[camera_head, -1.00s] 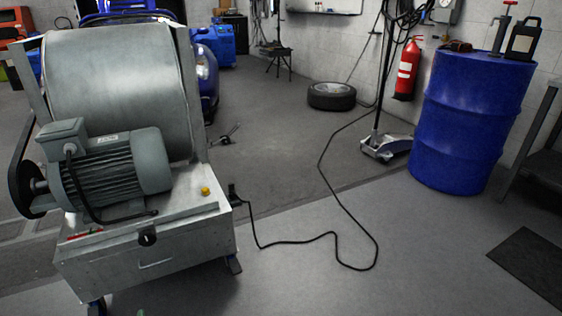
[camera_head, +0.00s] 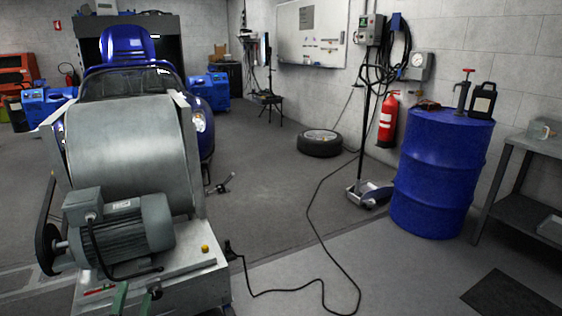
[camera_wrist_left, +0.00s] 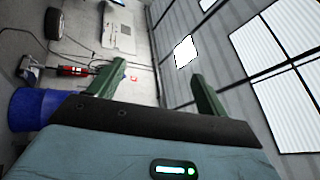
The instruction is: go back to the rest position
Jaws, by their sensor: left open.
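My left gripper (camera_head: 133,299) shows at the bottom edge of the head view, its green fingertips in front of the dynamometer (camera_head: 130,160). In the left wrist view the same gripper (camera_wrist_left: 156,82) has its two green fingers well apart, with nothing between them. My right gripper is in neither view. The dynamometer has a large grey drum, a grey motor (camera_head: 125,232) and a metal base with a yellow button (camera_head: 205,248). I cannot tell how far the fingertips are from the base.
A black cable (camera_head: 318,230) runs over the floor from the dynamometer. A blue barrel (camera_head: 440,175), a floor jack (camera_head: 370,193), a tire (camera_head: 320,143), a fire extinguisher (camera_head: 387,120) and a metal table (camera_head: 535,210) stand to the right. A blue car (camera_head: 130,55) is behind.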

